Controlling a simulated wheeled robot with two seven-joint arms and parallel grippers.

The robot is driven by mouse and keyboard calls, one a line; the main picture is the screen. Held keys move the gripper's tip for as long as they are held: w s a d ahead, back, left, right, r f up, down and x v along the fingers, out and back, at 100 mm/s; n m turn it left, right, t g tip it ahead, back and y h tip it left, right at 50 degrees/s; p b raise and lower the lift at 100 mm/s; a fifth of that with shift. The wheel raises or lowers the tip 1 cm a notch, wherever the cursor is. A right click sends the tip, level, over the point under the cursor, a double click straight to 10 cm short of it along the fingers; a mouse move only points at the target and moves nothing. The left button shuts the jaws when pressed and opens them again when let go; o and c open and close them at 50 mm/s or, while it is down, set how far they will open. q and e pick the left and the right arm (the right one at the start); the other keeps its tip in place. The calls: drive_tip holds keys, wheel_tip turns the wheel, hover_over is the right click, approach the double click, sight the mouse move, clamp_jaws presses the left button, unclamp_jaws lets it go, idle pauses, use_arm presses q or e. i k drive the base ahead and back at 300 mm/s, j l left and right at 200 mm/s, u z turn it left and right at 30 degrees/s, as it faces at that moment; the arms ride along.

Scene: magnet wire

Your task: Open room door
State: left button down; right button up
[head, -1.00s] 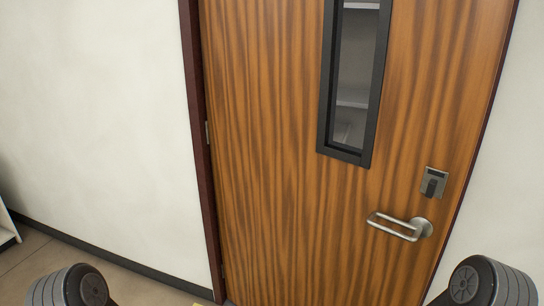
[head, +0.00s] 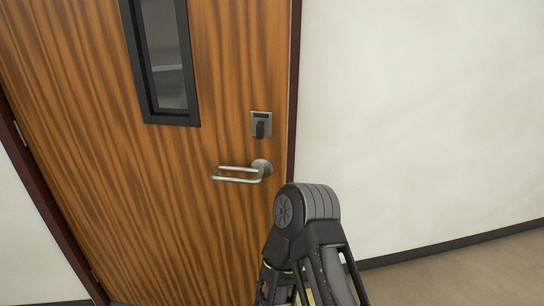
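The brown wooden room door (head: 150,220) fills the left and middle of the head view and looks shut in its dark red frame (head: 294,80). Its silver lever handle (head: 240,174) is near the door's right edge and points left. Above the handle is a small lock plate (head: 261,124). My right arm rises at the bottom, just right of and below the handle; I see no contact with the handle. Neither gripper shows in the picture.
A narrow dark-framed window (head: 166,70) is in the upper door. A white wall (head: 420,110) with a dark baseboard (head: 450,244) stands to the right. The floor (head: 460,275) at lower right is clear.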

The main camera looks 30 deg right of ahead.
sight(129, 176)
drive_tip(key=i+l, duration=0.1)
drive_tip(key=l, duration=0.85)
drive_tip(key=i+l, duration=0.15)
drive_tip(key=l, duration=0.85)
drive_tip(key=i+l+z, duration=0.1)
drive_tip(key=l, duration=0.35)
drive_tip(key=i+l, duration=0.15)
drive_tip(key=l, duration=0.35)
drive_tip(key=i+l, duration=0.1)
drive_tip(key=l, duration=0.35)
drive_tip(key=i+l, duration=0.1)
drive_tip(key=l, duration=0.4)
